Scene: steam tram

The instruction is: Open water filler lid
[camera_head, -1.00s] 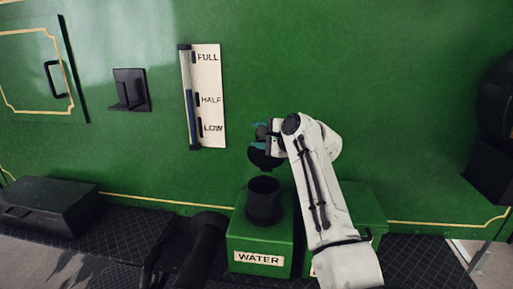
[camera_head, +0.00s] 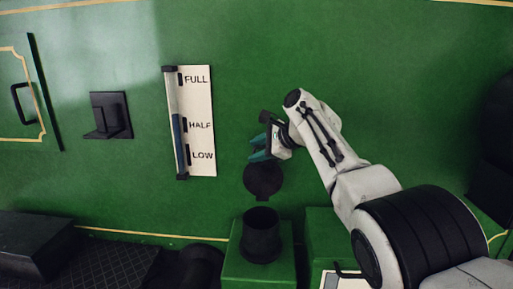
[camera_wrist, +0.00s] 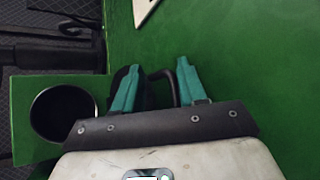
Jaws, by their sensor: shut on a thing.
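The water filler (camera_head: 261,238) is a round black neck on a green box, with its dark mouth uncovered in both views. The round black lid (camera_head: 263,181) stands raised behind and above the neck, against the green wall. My gripper (camera_head: 259,150) is just above the lid in the head view. In the wrist view my teal fingers (camera_wrist: 155,88) sit either side of a dark curved handle (camera_wrist: 164,84), partly hidden, and are shut on the lid. The open neck (camera_wrist: 62,113) is left of the fingers there.
A level gauge (camera_head: 194,122) marked FULL, HALF and LOW is on the green wall to the left. A black bracket (camera_head: 110,116) and a cabinet handle (camera_head: 24,103) are further left. A black box (camera_head: 35,245) stands at lower left. The wall above my gripper is clear.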

